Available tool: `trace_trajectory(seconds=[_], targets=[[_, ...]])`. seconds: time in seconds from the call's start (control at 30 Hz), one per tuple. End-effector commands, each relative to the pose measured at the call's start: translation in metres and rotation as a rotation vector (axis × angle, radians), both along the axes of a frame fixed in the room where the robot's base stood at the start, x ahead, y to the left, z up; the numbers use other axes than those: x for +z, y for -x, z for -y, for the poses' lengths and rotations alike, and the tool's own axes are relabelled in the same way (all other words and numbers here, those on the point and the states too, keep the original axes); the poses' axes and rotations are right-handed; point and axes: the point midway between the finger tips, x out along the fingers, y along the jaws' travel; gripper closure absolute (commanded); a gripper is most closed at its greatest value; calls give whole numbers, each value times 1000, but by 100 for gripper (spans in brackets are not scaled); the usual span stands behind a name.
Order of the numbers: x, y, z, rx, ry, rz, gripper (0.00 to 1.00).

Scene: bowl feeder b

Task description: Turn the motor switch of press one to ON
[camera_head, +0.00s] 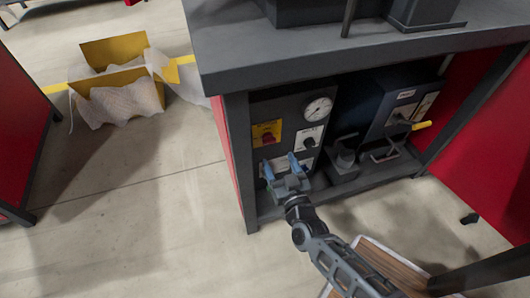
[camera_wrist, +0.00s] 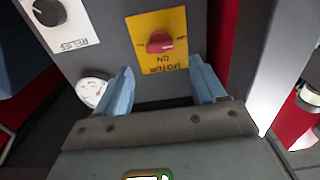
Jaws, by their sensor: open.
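The motor switch is a red knob (camera_wrist: 160,42) on a yellow plate (camera_wrist: 147,24) with black lettering, which appears upside down in the wrist view. The knob's bar lies roughly crosswise there; its small end marks are too blurred to read surely. In the head view the yellow plate (camera_head: 259,128) and red knob (camera_head: 267,139) sit at the upper left of the dark control panel. My gripper (camera_head: 280,164) is open in front of the panel, below the switch in the head view. In the wrist view the knob shows between and beyond the blue fingers (camera_wrist: 162,74), apart from them.
A black knob (camera_head: 309,142) on a white RELIEF plate and a round gauge (camera_head: 318,108) are right of the switch. A heavy dark bench top (camera_head: 300,52) overhangs the panel.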

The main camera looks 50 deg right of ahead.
Motion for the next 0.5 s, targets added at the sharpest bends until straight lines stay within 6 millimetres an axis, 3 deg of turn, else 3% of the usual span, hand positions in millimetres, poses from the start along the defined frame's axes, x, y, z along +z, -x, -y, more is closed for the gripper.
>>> trace_trajectory(seconds=[0.3,0.5], targets=[[0,-40,27,1,0,2,30],[1,-55,37,1,1,0,30]])
